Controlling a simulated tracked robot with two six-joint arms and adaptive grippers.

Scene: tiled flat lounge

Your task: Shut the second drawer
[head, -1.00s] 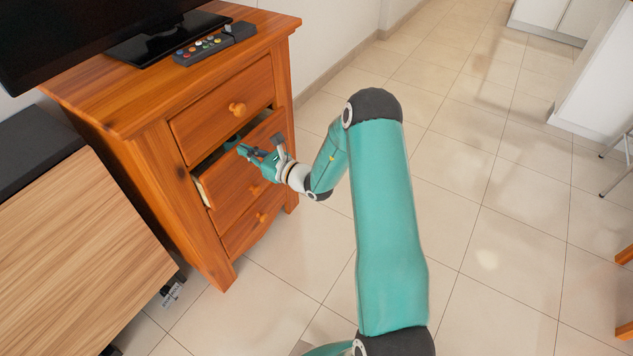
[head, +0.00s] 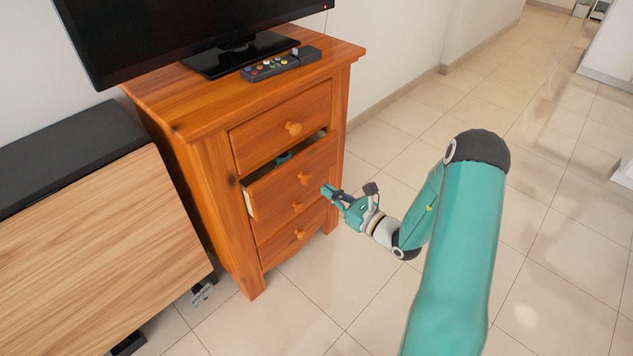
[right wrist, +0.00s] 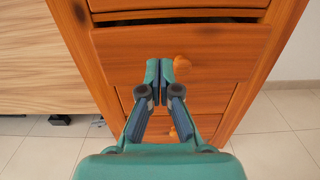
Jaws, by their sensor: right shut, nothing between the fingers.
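The second drawer (head: 272,188) of the orange wooden chest is partly pulled out, with a dark gap above its front and something teal (head: 284,157) just visible inside. Its round knob (head: 303,178) is at the middle of its front. My right gripper (head: 327,190) is shut and empty, in front of the drawer and to the right of the knob in the head view. In the right wrist view the closed fingertips (right wrist: 160,66) point at the drawer front (right wrist: 125,52), just left of its knob (right wrist: 182,62). I cannot tell whether they touch it. My left gripper is out of view.
The top drawer (head: 270,133) and the lower drawers look shut. A television (head: 180,35) and a dark panel with coloured buttons (head: 280,66) stand on the chest top. A wood-fronted cabinet (head: 90,250) is at left.

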